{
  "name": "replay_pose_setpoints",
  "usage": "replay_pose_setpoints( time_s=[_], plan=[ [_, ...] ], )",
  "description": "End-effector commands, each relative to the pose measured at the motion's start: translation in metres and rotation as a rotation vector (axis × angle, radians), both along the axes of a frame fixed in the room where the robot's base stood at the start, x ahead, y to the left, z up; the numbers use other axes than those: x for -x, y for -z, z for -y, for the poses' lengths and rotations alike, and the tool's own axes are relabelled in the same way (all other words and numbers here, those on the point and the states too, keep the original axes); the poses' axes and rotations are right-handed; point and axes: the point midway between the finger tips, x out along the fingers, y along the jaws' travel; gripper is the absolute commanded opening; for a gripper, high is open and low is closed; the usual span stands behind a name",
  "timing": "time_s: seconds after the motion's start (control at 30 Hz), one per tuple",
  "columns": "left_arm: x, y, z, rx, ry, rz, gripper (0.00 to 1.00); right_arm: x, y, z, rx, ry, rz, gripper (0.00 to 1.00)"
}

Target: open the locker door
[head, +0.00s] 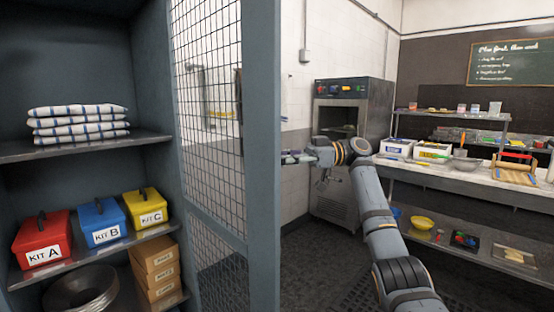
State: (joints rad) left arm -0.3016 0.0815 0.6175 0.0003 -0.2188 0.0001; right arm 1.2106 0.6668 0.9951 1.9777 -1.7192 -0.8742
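The locker (150,60) stands at the left of the head view, and its shelves are in plain sight. Its blue-grey door (262,120), with a wire mesh panel (212,120), stands swung outward at the locker's right side, its free edge towards me. My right arm comes in from the lower right. Its gripper (293,157) is just right of the door's near edge, at mid height. I cannot tell whether it touches the door or whether its small fingers are open or shut. No handle shows clearly. My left gripper is out of view.
The locker holds folded striped towels (80,120), a red kit box (42,240), a blue one (101,222), a yellow one (145,207), and brown cartons (155,268). Behind my arm stand an oven (345,110) and a laden counter (460,175). Dark floor (325,265) lies clear right of the door.

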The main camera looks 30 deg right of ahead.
Motion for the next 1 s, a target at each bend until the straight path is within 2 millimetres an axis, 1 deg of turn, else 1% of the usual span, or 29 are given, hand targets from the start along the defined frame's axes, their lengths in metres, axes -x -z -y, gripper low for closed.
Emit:
replay_pose_setpoints(
  time_s=[0.2,0.3,0.4,0.53,1.0],
  plan=[
    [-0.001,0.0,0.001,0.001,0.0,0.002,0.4,0.01,-0.001,0.039,-0.002,0.004,0.001,0.36],
    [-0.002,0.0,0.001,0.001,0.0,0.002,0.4,0.014,-0.001,0.056,-0.002,0.004,0.0,0.36],
    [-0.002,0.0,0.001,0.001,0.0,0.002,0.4,0.018,-0.001,0.066,-0.001,0.002,0.0,0.36],
    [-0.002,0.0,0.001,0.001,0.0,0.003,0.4,0.019,0.0,0.07,0.0,0.001,-0.001,0.36],
    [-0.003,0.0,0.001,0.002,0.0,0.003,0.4,0.018,0.002,0.069,0.001,0.003,-0.005,0.36]
  ],
)
